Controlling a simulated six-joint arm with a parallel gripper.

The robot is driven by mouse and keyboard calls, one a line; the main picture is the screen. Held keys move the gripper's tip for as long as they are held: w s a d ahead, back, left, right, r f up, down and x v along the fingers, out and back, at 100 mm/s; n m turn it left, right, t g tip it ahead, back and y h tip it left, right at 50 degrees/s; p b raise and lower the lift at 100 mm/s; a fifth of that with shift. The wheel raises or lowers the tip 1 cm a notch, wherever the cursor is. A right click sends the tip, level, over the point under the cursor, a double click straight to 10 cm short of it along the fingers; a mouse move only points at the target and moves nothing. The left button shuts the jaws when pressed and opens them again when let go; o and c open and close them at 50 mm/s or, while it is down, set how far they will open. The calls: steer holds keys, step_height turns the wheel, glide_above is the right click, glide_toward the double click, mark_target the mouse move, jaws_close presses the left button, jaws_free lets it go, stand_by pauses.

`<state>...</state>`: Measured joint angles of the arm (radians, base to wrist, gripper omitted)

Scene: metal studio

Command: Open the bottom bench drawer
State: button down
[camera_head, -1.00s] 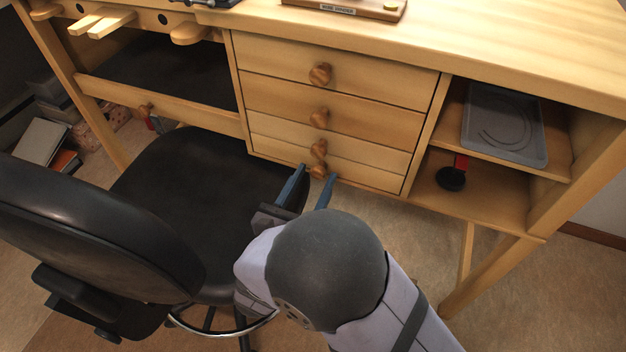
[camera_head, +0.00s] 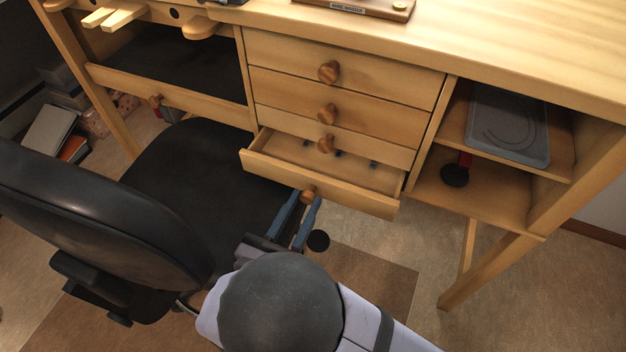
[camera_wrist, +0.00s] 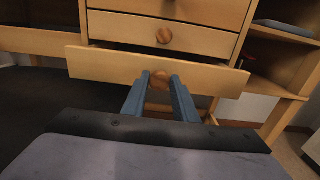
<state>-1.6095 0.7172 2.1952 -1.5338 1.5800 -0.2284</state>
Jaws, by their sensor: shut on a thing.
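The bottom bench drawer (camera_head: 322,186) is pulled part way out of the wooden bench. Its inside shows from above, with a few small dark things near the back. My gripper (camera_head: 305,199) is at the drawer's front, shut on its round wooden knob (camera_head: 309,193). In the wrist view, the blue fingers of my gripper (camera_wrist: 160,82) stand on both sides of the knob (camera_wrist: 158,78), in front of the drawer front (camera_wrist: 105,66). The other drawers above (camera_head: 345,87) are shut, each with a round knob.
A black office chair (camera_head: 190,165) stands at the left, close beside my arm and the drawer's left end. Open shelves at the right hold a grey tray (camera_head: 508,125) and a dark round thing with red (camera_head: 455,175). The floor at the lower right is clear.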

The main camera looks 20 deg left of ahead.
steer(key=s+p, duration=0.2)
steer(key=s, duration=0.6)
steer(key=shift+s, duration=0.2)
steer(key=c, duration=1.4)
jaws_free()
steer(key=shift+c, duration=0.2)
steer(key=shift+w, duration=0.1)
